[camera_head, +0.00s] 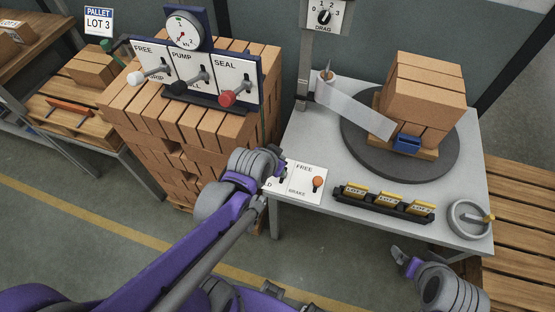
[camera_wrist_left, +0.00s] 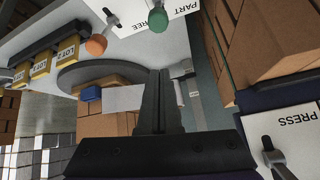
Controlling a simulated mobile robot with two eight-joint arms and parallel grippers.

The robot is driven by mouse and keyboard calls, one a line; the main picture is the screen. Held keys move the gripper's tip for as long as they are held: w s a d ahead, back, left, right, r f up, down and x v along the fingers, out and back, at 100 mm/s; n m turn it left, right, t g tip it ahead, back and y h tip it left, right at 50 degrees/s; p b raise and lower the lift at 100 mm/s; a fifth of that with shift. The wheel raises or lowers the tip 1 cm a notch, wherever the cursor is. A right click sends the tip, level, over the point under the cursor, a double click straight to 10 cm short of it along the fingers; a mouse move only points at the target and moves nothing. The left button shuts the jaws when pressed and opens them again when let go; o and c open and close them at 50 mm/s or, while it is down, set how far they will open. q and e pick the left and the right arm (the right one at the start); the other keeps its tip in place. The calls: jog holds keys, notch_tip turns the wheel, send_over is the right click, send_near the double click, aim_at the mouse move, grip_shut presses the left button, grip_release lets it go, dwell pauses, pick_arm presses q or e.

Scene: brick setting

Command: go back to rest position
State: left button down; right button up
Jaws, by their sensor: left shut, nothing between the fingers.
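My left gripper (camera_head: 278,172) is at the end of the purple arm from the left, over the near left corner of the grey table, beside the FREE/BRAKE plate (camera_head: 305,180). In the left wrist view its dark fingers (camera_wrist_left: 160,85) are together, with nothing between them. My right gripper (camera_head: 401,258) is low at the right, in front of the table's near edge and apart from the things on it. Its fingertips are too small to tell whether they are open.
The grey table (camera_head: 300,140) bears a round turntable (camera_head: 448,150) with a brick stack (camera_head: 425,95), a row of lot tags (camera_head: 385,200) and a grey dish (camera_head: 468,220). A large brick stack (camera_head: 175,120) with a lever panel (camera_head: 210,65) stands left. The floor in front is clear.

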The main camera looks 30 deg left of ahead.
dwell(0.5)
pick_arm(q)
jog(key=s+d+r+g, duration=0.2)
jog(key=s+d, duration=0.3)
jog(key=s, duration=0.4)
jog(key=shift+n+h, duration=0.3)
jog(key=shift+s, duration=0.1)
dwell(0.4)
